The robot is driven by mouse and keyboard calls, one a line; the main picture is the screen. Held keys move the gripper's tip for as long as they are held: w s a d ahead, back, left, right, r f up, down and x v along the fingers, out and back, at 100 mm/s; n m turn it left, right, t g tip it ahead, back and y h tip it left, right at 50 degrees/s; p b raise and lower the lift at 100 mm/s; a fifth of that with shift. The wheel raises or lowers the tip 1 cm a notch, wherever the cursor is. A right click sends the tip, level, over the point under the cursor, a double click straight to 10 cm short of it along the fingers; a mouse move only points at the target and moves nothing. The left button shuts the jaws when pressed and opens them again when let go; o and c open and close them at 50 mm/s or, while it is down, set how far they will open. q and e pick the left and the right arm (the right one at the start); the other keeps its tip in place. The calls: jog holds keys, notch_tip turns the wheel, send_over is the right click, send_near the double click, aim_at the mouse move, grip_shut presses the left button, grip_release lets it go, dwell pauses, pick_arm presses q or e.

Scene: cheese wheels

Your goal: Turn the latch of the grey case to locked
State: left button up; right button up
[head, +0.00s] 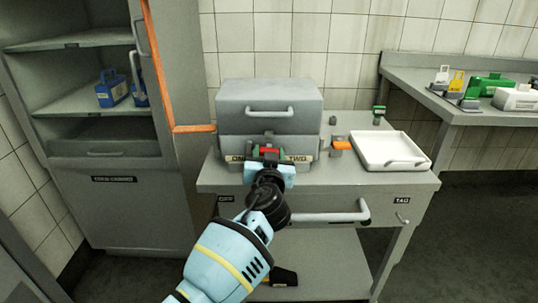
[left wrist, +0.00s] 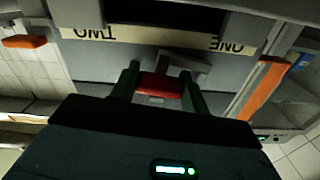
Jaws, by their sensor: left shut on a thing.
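The grey case (head: 232,103) stands closed on the grey table, with a bar handle on its upper front. A red latch grip (head: 270,152) sits low on its front, between the labels ONE (head: 238,158) and TWO (head: 298,159). My left gripper (head: 269,155) is in front of the case, its two green fingers shut on the red grip. In the left wrist view the red grip (left wrist: 160,86) lies between the fingers, with a grey tilted piece (left wrist: 182,66) behind it. The labels appear upside down there. I cannot tell which label means locked. My right gripper is not in view.
A white tray (head: 427,163) and an orange-handled part (head: 342,146) are on the table (head: 330,179) right of the case. A tall grey cabinet (head: 130,207) with an orange strip stands left.

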pick_arm(q)
jog(key=m, duration=0.2)
jog(key=shift+m, duration=0.4)
jog(key=shift+a+m, duration=0.1)
jog(key=shift+m, duration=1.1)
jog(key=o, duration=0.7)
